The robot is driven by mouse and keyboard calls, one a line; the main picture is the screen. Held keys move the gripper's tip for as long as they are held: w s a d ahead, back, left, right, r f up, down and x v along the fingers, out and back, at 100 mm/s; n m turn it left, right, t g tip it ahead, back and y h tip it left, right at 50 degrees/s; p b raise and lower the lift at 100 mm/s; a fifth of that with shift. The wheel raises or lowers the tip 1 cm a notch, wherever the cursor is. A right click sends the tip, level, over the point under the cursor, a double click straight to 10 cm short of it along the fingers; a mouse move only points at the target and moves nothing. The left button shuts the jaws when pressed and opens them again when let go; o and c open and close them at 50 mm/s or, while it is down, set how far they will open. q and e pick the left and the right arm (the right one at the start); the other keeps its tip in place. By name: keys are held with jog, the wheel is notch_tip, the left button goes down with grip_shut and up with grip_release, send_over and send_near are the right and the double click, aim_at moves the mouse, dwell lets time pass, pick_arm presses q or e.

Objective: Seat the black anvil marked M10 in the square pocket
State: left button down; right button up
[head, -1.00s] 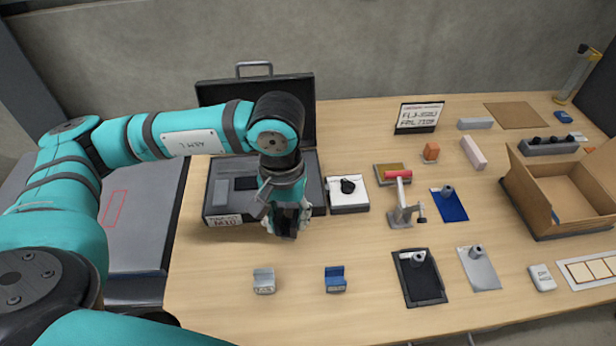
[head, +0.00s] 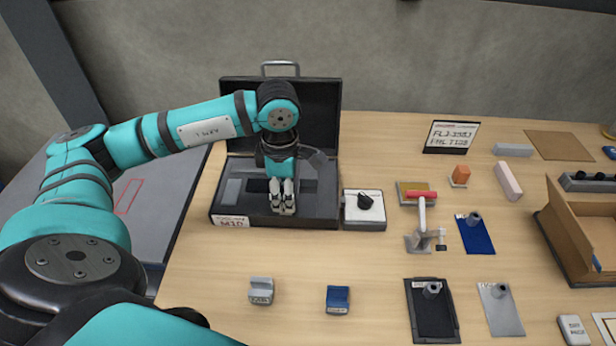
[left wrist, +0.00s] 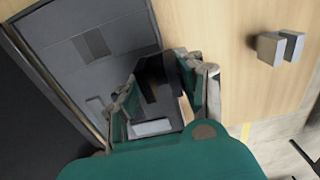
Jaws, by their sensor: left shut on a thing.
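An open dark case (head: 325,209) with a raised lid stands on the table, with an M10 label at its front left. Its grey insert has recesses, including a dark square one (left wrist: 92,44) in the left wrist view. My left gripper (head: 282,210) points down over the case's front middle. It is shut on a black block (left wrist: 152,78), seen between the fingers in the left wrist view and taken to be the anvil. No marking on it is readable. The fingers hide most of it in the head view, and I cannot tell whether it touches the insert.
A grey block (head: 261,291) and a blue block (head: 338,300) stand in front of the case. A white box with a black knob (head: 365,200) is close on its right. Farther right are a red-handled clamp (head: 421,215), several mats and a cardboard box (head: 575,235).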

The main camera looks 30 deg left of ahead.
pick_arm(q)
jog(key=w, duration=0.3)
jog(key=w+p, duration=0.1)
jog(key=w, duration=0.2)
jog(key=w+a+p, duration=0.1)
jog(key=w, duration=0.3)
jog(key=shift+f, duration=0.4)
notch_tip(320, 180, down, 3)
jog(key=shift+f+p, duration=0.1)
jog(key=shift+p, duration=0.6)
jog(key=shift+f, duration=0.2)
jog(key=shift+f, duration=0.15)
jog(key=c, duration=0.8)
grip_release()
